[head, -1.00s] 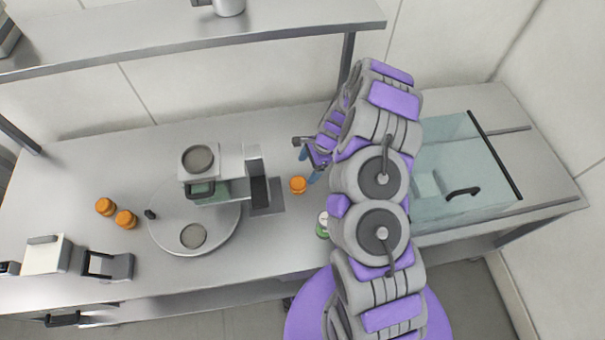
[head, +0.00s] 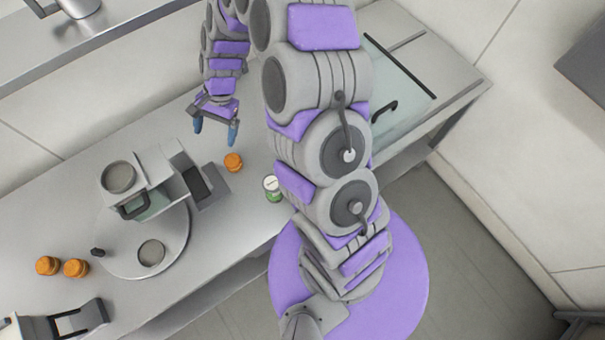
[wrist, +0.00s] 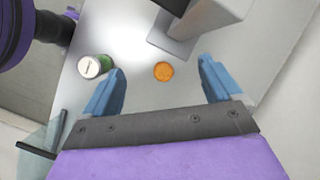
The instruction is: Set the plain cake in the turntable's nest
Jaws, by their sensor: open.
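An orange cake (head: 233,162) stands alone on the counter between the machine and a green jar. In the wrist view its round orange top (wrist: 163,71) shows between my open fingers, with no clear decoration. My gripper (head: 215,130) is open and empty, apart from the cake and apparently above it. The turntable (head: 119,252) is a round grey plate at left, partly under the machine. A round, darker grey nest (head: 152,252) on its front part looks empty. Two more orange cakes, one (head: 47,265) and another (head: 76,268), stand left of the turntable; I cannot make out their tops.
The grey machine (head: 150,190) with a round top dish (head: 119,177) stands over the turntable's back. The green jar with a white lid (head: 272,186) is near the counter's front edge. A clear case (head: 395,90) is at right, a shelf (head: 40,55) above.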

